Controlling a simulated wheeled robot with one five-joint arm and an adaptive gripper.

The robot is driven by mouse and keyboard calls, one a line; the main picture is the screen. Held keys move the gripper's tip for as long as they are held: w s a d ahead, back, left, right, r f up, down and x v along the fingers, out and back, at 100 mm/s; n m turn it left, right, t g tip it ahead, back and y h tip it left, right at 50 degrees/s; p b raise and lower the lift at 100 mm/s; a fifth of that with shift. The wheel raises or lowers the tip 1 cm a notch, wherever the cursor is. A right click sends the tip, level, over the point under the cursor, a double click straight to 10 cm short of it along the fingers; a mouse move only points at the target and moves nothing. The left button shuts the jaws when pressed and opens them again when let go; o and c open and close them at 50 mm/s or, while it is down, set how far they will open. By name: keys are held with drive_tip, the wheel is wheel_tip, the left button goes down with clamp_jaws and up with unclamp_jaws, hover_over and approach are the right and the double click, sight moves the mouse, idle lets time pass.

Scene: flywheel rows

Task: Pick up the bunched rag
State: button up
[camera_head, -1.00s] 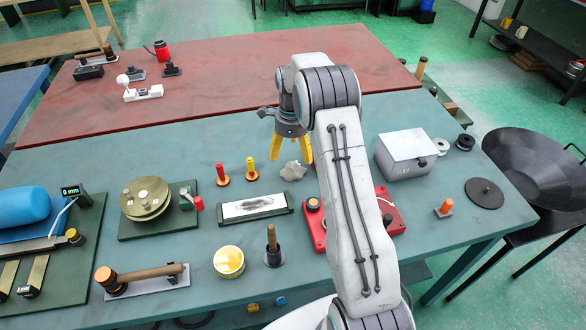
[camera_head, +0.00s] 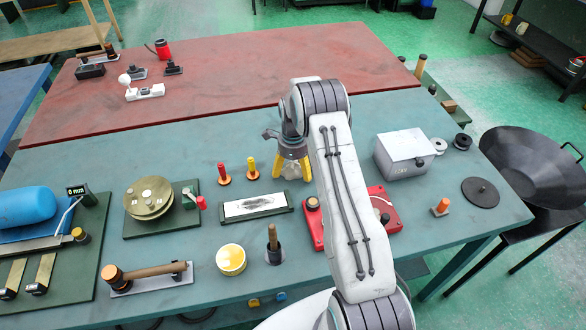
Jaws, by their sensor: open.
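The bunched rag (camera_head: 292,171) is a small crumpled grey piece on the green table, right of the yellow-topped peg. My gripper (camera_head: 292,177), with yellow fingers, is lowered over it with one finger on each side. The gripper is open. The gripper and wrist hide much of the rag, and I cannot tell whether the fingers touch it.
A yellow-topped peg (camera_head: 252,168) and a red-topped peg (camera_head: 223,174) stand just left of my gripper. A framed white tray (camera_head: 256,206) lies in front. A red box (camera_head: 380,208) and a grey-white box (camera_head: 404,154) are at right. The red table area (camera_head: 230,80) behind is largely clear.

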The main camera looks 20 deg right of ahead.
sight(293, 162)
drive_tip(key=c, duration=1.3)
drive_tip(key=shift+r, duration=0.1)
drive_tip(key=shift+r+b, duration=0.4)
drive_tip(key=shift+r, duration=0.2)
wheel_tip(293, 162, up, 3)
drive_tip(key=shift+w+f+b, duration=0.1)
drive_tip(key=shift+f+b, duration=0.05)
drive_tip(key=shift+b, duration=0.35)
drive_tip(key=a+r, duration=0.2)
drive_tip(key=a, duration=0.2)
drive_tip(key=a+r+b, duration=0.1)
drive_tip(key=a+r, duration=0.1)
drive_tip(key=a, duration=0.1)
drive_tip(key=a+r+b, duration=0.1)
drive_tip(key=a+r, duration=0.2)
drive_tip(key=a, duration=0.1)
drive_tip(key=shift+s+a, duration=0.35)
drive_tip(key=shift+s, duration=0.05)
